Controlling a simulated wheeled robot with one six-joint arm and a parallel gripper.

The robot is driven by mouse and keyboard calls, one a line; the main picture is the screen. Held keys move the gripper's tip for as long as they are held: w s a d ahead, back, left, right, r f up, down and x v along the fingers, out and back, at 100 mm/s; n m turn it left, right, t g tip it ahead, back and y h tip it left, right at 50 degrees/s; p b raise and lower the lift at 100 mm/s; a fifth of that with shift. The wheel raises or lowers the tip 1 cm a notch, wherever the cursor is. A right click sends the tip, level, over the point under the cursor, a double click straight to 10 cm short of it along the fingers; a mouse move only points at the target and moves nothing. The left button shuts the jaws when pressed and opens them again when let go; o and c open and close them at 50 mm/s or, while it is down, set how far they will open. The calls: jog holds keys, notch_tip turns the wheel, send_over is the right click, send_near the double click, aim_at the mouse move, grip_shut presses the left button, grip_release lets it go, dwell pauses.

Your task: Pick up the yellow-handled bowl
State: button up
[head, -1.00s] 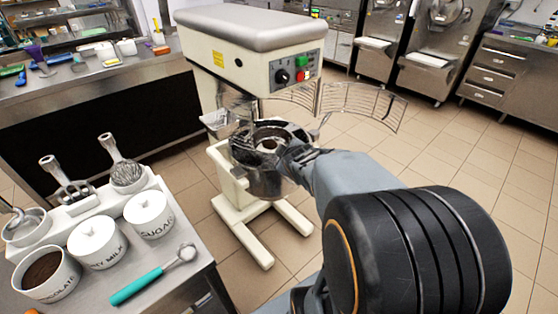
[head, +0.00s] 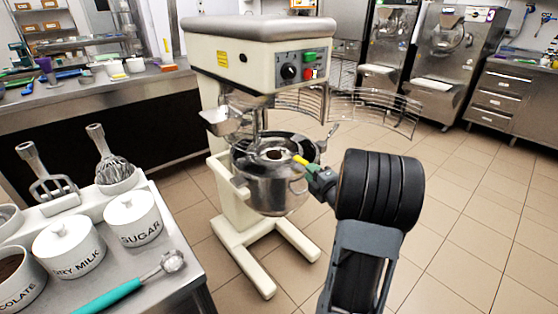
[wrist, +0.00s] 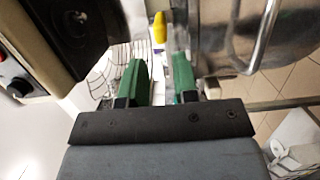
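The steel bowl (head: 262,190) sits in the big cream mixer, under its head. Its yellow handle (head: 299,159) sticks out at the bowl's right rim. In the wrist view, the yellow handle (wrist: 159,27) shows beyond the fingertips, and the bowl's shiny wall (wrist: 225,38) fills the upper right. My gripper (wrist: 158,75) has green fingers set apart with nothing between them. In the head view, my gripper (head: 314,171) is close to the handle from the right; whether it touches is hard to tell there. The wrist view shows the handle ahead of the fingers, not between them.
The cream mixer (head: 245,60) stands over the bowl, with its wire guard (head: 375,108) swung out to the right. A steel table (head: 165,285) with white canisters, whisks and a teal-handled scoop (head: 130,285) is at lower left. The tiled floor on the right is clear.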

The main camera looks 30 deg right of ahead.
aim_at(299, 160)
jog(key=shift+w+d+f, duration=0.1)
jog(key=shift+w, duration=1.9)
jog(key=shift+w+d+f, duration=0.1)
jog(key=shift+w, duration=1.9)
jog(key=shift+r, duration=0.1)
grip_shut()
jog(key=shift+r, duration=0.1)
